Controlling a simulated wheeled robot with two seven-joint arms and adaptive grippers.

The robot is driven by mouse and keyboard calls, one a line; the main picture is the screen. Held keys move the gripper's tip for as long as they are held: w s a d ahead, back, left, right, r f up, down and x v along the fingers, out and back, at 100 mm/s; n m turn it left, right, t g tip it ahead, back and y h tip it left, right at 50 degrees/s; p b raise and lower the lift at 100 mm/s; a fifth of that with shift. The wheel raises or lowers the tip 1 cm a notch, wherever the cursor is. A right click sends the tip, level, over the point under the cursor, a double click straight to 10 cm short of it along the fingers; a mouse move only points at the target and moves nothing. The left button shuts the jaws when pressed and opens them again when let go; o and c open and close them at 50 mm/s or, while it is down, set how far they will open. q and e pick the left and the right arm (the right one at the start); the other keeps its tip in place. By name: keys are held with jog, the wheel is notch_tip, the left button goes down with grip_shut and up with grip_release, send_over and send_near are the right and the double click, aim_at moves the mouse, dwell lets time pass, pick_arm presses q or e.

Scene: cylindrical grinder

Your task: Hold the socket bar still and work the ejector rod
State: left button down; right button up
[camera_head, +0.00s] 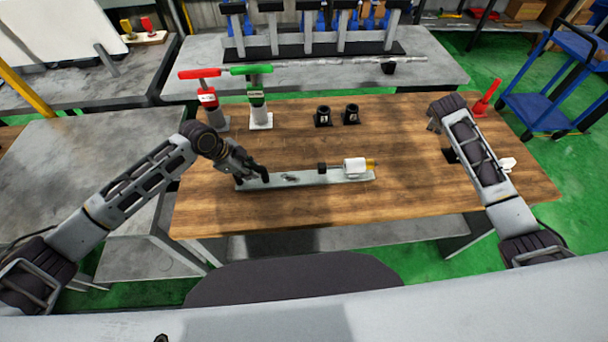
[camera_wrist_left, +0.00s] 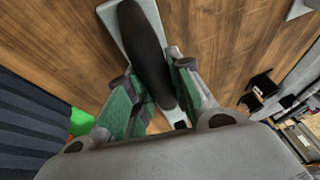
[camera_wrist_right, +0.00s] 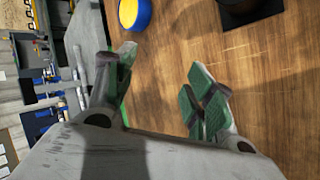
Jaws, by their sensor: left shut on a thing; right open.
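A grey tray (camera_head: 310,180) lies on the wooden table. My left gripper (camera_head: 262,174) is at the tray's left end. In the left wrist view my left gripper (camera_wrist_left: 155,95) is shut on a long black handle (camera_wrist_left: 143,40), over the grey tray; a pale metal end shows near one finger. I cannot tell which part is the ejector rod. My right gripper (camera_wrist_right: 160,85) is open and empty above bare wood, well right of the tray.
Red (camera_head: 207,98) and green (camera_head: 256,95) T-handled tools stand upright behind the tray. Two black cups (camera_head: 323,116) stand at the back middle. A red upright piece (camera_head: 487,98) is at the back right. Bare wood lies between the tray and the right arm.

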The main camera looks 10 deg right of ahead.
jog(key=a+f+n+g+y, duration=0.1)
jog(key=a+f+y, duration=0.15)
jog(key=a, duration=1.05)
notch_tip(320, 180, up, 4)
jog(key=f+n+g+y, duration=0.1)
jog(key=n+g+y, duration=0.3)
jog(key=n+g, duration=0.2)
send_over(323, 165)
jog(key=shift+w+d+r+h, duration=0.25)
jog(key=shift+w+d, duration=0.05)
jog(key=shift+w, duration=0.15)
jog(key=shift+s+a+r+n, duration=0.1)
jog(key=shift+s+a+n, duration=0.2)
jog(key=shift+s+a, duration=0.15)
jog(key=shift+d+f, duration=0.1)
jog(key=shift+f, duration=4.45)
jog(key=shift+c, duration=0.4)
